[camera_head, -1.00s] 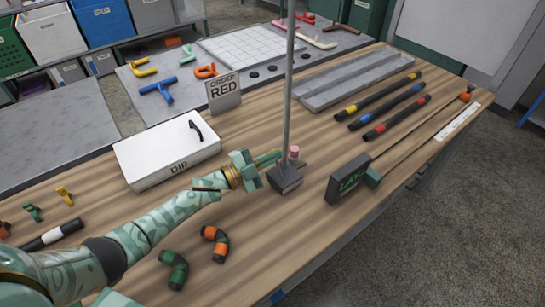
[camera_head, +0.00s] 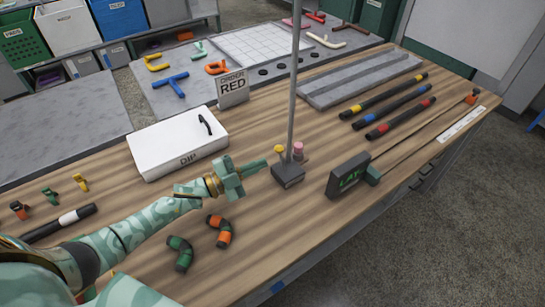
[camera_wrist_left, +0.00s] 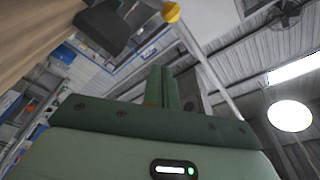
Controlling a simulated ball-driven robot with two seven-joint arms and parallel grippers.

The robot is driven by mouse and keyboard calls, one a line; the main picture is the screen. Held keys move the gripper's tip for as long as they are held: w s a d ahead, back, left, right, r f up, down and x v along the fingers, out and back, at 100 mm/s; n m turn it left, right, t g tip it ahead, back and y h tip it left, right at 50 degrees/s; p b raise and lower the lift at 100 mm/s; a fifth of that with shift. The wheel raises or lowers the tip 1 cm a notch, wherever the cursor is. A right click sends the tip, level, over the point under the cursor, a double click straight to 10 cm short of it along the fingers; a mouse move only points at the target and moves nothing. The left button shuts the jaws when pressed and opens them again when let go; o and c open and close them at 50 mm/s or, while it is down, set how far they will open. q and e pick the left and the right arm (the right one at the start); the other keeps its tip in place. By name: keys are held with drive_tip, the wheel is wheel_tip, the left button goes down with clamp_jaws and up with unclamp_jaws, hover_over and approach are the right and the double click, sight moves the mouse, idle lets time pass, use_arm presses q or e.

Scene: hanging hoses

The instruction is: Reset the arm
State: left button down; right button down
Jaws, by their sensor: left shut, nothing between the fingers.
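My left arm comes in from the left in the head view. Its gripper (camera_head: 256,166) is shut and empty above the wooden table, just left of the dark base (camera_head: 288,175) of an upright grey pole (camera_head: 294,80). The shut fingers (camera_wrist_left: 162,88) also show in the left wrist view, touching each other with nothing between them. A yellow knob (camera_head: 279,149) and a pink knob (camera_head: 298,150) stand by the pole; the yellow one (camera_wrist_left: 171,12) shows beyond the fingertips in the wrist view. My right gripper is not in view.
A white DIP box (camera_head: 178,148) and an ORDER RED sign (camera_head: 232,90) stand behind the arm. Orange-banded (camera_head: 220,231) and green (camera_head: 180,254) elbows lie in front of it. Banded hoses (camera_head: 400,118) lie farther right.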

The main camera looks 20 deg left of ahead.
use_arm(q)
drive_tip(key=shift+s+a+f, duration=0.1)
drive_tip(key=shift+s+a, duration=0.4)
drive_tip(key=shift+s, duration=0.05)
